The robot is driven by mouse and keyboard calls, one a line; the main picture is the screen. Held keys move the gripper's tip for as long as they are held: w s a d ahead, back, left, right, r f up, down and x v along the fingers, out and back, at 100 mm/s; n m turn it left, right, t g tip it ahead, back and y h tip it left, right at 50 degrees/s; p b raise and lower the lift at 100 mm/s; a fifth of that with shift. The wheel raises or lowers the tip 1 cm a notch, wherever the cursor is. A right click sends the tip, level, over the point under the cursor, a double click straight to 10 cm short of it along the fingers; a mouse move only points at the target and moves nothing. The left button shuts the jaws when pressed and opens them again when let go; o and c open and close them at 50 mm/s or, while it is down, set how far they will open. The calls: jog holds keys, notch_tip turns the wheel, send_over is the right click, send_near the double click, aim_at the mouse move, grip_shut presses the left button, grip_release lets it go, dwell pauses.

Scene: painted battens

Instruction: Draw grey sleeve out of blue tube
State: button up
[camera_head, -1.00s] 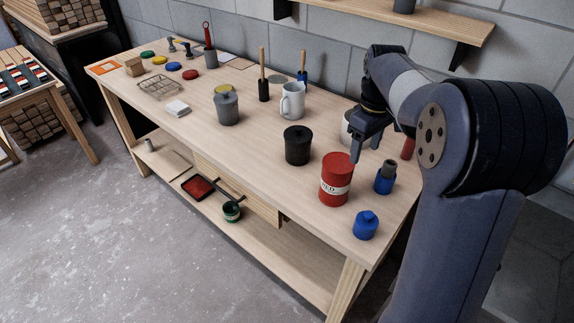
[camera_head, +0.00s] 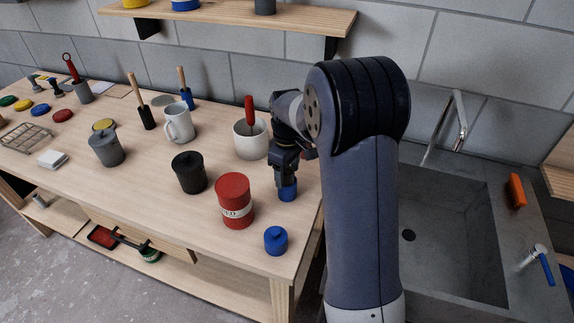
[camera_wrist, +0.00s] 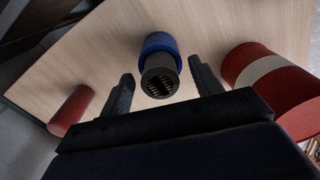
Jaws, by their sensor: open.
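The blue tube (camera_head: 288,194) stands upright on the workbench near its right end, and it also shows in the wrist view (camera_wrist: 158,41). The grey sleeve (camera_wrist: 160,78) sticks up out of the tube, its dark ridged opening facing the wrist camera. My gripper (camera_head: 285,180) points down over the tube and hides most of the sleeve in the head view. In the wrist view my gripper (camera_wrist: 160,82) is open, with one finger to each side of the sleeve and gaps between. I cannot tell whether the fingertips are level with the sleeve.
A red canister (camera_head: 235,203) stands close on the left, a small blue jar (camera_head: 276,241) in front. A black lidded pot (camera_head: 188,173) is further left. A white pot (camera_head: 251,140) with a red-handled tool stands behind. A sink (camera_head: 440,230) lies to the right.

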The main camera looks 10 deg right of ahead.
jog(key=c, duration=1.1)
jog(key=shift+r, duration=0.2)
jog(key=shift+r+p, duration=3)
jog(key=shift+r, duration=0.75)
jog(key=shift+r+p, duration=0.55)
jog(key=shift+r, duration=0.9)
